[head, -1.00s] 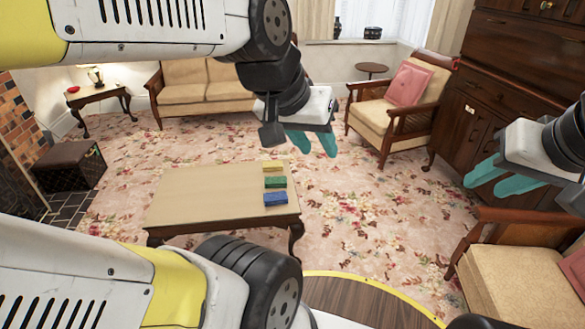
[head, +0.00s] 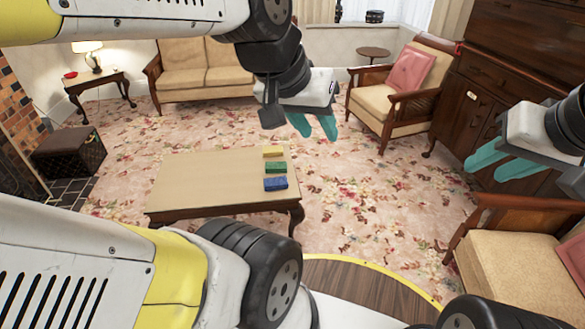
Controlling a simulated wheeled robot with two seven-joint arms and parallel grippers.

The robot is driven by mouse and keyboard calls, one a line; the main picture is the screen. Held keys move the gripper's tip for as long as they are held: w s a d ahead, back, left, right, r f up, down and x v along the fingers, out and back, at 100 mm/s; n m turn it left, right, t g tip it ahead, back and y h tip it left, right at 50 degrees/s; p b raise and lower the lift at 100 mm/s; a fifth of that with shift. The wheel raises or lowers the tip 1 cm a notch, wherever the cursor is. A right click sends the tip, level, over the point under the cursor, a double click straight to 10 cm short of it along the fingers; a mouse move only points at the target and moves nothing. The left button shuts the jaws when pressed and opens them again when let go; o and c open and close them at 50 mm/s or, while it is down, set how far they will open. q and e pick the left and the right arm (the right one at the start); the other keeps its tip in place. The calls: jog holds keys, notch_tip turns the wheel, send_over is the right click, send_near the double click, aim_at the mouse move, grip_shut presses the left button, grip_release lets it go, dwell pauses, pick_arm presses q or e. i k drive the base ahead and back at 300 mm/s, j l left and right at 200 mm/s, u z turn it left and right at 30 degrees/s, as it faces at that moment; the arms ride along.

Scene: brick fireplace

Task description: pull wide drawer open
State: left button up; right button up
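A dark wooden cabinet (head: 540,40) stands at the upper right, cut off by the frame's edge. A wide drawer front (head: 500,82) runs across it above the lower doors, and it looks closed. My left gripper (head: 315,132) has teal fingers a little apart, with nothing between them. It is in mid-air above the carpet, well left of the cabinet. My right gripper (head: 482,168), also with teal fingers apart and empty, is in front of the cabinet's lower part, below the drawer in the picture. My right arm hides part of the cabinet's right side.
An armchair with a pink cushion (head: 404,82) stands left of the cabinet. Another armchair (head: 520,270) is at the lower right. A low table (head: 200,180) with yellow, green and blue bricks is at centre left. Carpet between table and chairs is clear.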

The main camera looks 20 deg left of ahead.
aim_at(514, 89)
jog(key=i+l+z, duration=0.15)
jog(key=i, duration=1.35)
jog(key=i+j+z, duration=0.2)
jog(key=i, duration=1.3)
jog(key=l, duration=0.1)
